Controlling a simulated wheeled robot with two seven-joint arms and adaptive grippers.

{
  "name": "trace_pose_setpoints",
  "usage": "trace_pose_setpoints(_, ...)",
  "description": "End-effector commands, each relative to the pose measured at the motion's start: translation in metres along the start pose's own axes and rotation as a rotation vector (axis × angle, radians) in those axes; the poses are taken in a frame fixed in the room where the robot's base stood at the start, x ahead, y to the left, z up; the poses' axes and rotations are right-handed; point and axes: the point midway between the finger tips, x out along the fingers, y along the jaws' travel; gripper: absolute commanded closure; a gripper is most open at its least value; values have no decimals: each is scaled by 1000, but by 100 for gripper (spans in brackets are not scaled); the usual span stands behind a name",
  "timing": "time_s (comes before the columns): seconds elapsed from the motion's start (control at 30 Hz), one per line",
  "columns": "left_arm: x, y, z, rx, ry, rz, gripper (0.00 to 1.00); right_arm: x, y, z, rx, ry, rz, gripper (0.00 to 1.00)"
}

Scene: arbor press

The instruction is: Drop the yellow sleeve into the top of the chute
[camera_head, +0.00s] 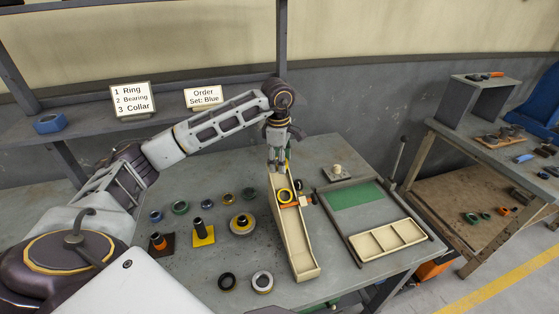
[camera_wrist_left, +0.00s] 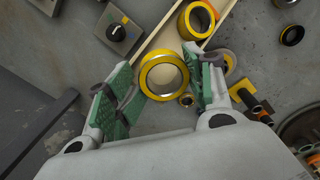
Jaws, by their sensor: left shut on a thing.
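My left gripper (camera_head: 277,168) is over the upper end of the cream chute (camera_head: 299,245). In the left wrist view, the gripper (camera_wrist_left: 163,80) is shut on a yellow ring-shaped piece, which I take for the yellow sleeve (camera_wrist_left: 146,87); its open bore faces the camera. In the head view, the fingers largely hide this held piece. Another yellow ring (camera_head: 285,196) is in the upper part of the chute, and it also shows in the left wrist view (camera_wrist_left: 184,24). I cannot tell how high the held piece is above the chute. My right gripper is not in view.
Left of the chute are a yellow block with a dark post (camera_head: 203,241), a dark block with an orange-collared post (camera_head: 160,243) and several rings. Right of it are a green mat (camera_head: 355,195) and a compartment tray (camera_head: 388,238). Order signs (camera_head: 132,99) stand behind.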

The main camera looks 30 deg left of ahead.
Motion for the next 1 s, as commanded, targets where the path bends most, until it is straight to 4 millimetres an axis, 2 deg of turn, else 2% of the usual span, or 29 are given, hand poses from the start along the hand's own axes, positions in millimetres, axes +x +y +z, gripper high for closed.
trace_pose_setpoints(0.03, 31, -16, 2, 16, 19, -65, 100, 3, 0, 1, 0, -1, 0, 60)
trace_pose_setpoints(0.23, 33, -17, 2, 16, 21, -66, 100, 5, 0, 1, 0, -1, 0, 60)
trace_pose_setpoints(0.37, 35, -18, 2, 17, 22, -67, 93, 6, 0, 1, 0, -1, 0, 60)
trace_pose_setpoints(0.43, 35, -17, 2, 16, 22, -64, 100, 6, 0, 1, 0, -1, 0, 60)
trace_pose_setpoints(1.0, 36, -12, -3, 6, 24, -47, 100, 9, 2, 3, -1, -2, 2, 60)
